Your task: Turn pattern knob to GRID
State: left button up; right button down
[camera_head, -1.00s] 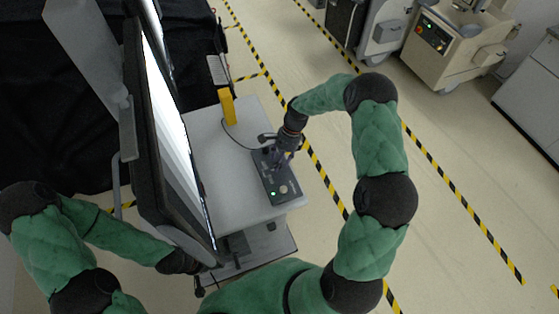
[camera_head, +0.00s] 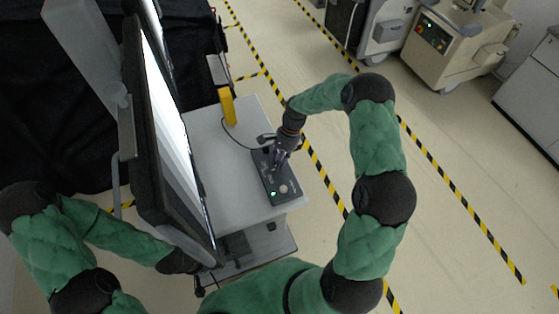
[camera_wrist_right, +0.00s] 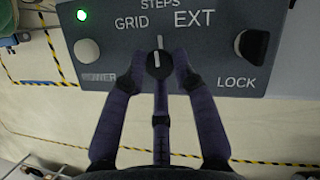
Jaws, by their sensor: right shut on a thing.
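The black pattern knob (camera_wrist_right: 158,64) sits on a dark grey control box (camera_wrist_right: 100,65), near the middle of the right wrist view. Its white pointer line points nearly straight up, between the GRID label (camera_wrist_right: 131,23) and the EXT label (camera_wrist_right: 194,18), toward the partly cut-off STEPS label. My right gripper (camera_wrist_right: 159,72) is shut on the knob, with purple fingers at its left and right sides. In the head view, the right gripper (camera_head: 281,158) is over the far part of the control box (camera_head: 270,184). My left gripper is hidden behind the monitor.
The box lies on a light grey cart top (camera_head: 225,185) beside a large monitor (camera_head: 150,130). A yellow object (camera_head: 228,106) stands at the cart's far end. The box also bears a lit green light (camera_wrist_right: 82,15), a POWER button (camera_wrist_right: 87,51) and a LOCK control (camera_wrist_right: 251,46).

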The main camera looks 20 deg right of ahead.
jog(key=n+g+b, duration=0.1)
jog(key=n, duration=0.2)
jog(key=shift+w+a+f+n+h, duration=0.1)
jog(key=shift+n+h, duration=0.2)
jog(key=shift+n, duration=0.1)
jog(key=n+g+h+b, duration=0.1)
jog(key=n, duration=0.3)
jog(key=shift+w+a, duration=0.1)
jog(key=shift+a, duration=0.05)
jog(key=shift+n, duration=0.3)
jog(key=c, duration=1)
grip_release()
jog(key=shift+r+h, duration=0.2)
jog(key=shift+h, duration=0.1)
jog(key=v, duration=1.1)
jog(key=shift+w+r, duration=0.3)
